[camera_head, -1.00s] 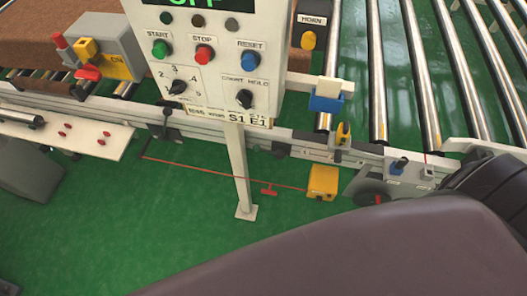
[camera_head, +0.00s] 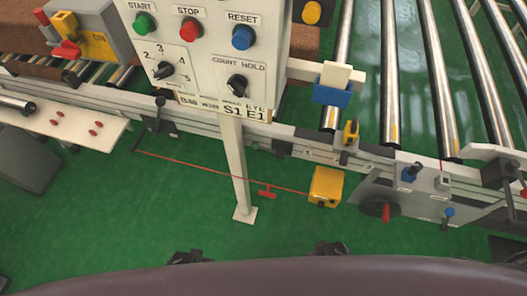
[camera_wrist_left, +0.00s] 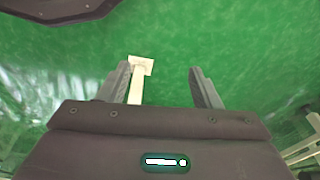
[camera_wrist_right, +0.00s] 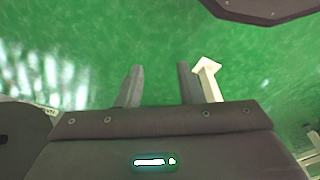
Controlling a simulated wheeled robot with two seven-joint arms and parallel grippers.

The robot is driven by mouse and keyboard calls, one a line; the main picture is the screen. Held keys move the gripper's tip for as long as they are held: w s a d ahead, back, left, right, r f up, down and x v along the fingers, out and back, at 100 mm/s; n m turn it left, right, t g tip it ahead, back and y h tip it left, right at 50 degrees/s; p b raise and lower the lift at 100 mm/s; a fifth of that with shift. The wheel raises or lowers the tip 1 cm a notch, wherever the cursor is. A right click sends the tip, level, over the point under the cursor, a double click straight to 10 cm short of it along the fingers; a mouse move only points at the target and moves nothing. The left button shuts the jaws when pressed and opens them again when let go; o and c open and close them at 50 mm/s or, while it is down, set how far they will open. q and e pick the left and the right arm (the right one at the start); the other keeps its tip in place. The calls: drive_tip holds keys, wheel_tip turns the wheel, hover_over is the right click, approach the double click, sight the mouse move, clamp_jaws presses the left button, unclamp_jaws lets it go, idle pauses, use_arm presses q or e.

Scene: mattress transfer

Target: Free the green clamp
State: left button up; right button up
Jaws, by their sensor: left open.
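I cannot make out a green clamp in any view. My left gripper (camera_wrist_left: 158,68) is open and empty over the green floor, with the foot of the white post (camera_wrist_left: 140,65) below it. My right gripper (camera_wrist_right: 160,66) is also open and empty, with the same post foot (camera_wrist_right: 207,66) beside its right finger. In the head view only small dark parts of the left gripper (camera_head: 187,257) and right gripper (camera_head: 330,248) show above my dark body at the bottom edge. Both are apart from the conveyor.
A control panel (camera_head: 200,62) stands on the white post (camera_head: 235,165) before the roller conveyor (camera_head: 385,70). A yellow box (camera_head: 325,187) with a red cord (camera_head: 220,175) sits low at the rail. A plate with a red-handled knob (camera_head: 384,212) is at right. The floor in front is clear.

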sight(266, 149)
use_arm(q)
drive_tip(key=w+d+r+t+b, duration=0.1)
drive_tip(key=w+d+r+b, duration=0.1)
drive_tip(key=w+r+b, duration=0.95)
use_arm(e)
drive_tip(key=w+a+r+n+t+y+b, duration=0.1)
drive_tip(key=w+a+r+n+t, duration=0.15)
drive_tip(key=w+r, duration=0.6)
drive_tip(key=w+a+r+n+t+b, duration=0.1)
drive_tip(key=w+a+r+t+b, duration=0.15)
drive_tip(key=w+r, duration=0.65)
use_arm(q)
drive_tip(key=s+f, duration=0.3)
drive_tip(key=f, duration=0.6)
drive_tip(key=s+a+f, duration=0.1)
drive_tip(key=s+f, duration=0.3)
drive_tip(key=f, duration=0.6)
drive_tip(key=s+f+g, duration=0.1)
drive_tip(key=s+f, duration=0.3)
drive_tip(key=f, duration=0.5)
drive_tip(key=shift+s+a+f, duration=0.25)
drive_tip(key=shift+a, duration=0.05)
use_arm(e)
drive_tip(key=w+a+r+n+t+y, duration=0.4)
drive_tip(key=w+a+n+t, duration=0.3)
drive_tip(key=w+a+n, duration=0.3)
drive_tip(key=w+a+r, duration=0.1)
drive_tip(key=w+a, duration=0.1)
drive_tip(key=a, duration=0.2)
drive_tip(key=shift+w+t, duration=0.4)
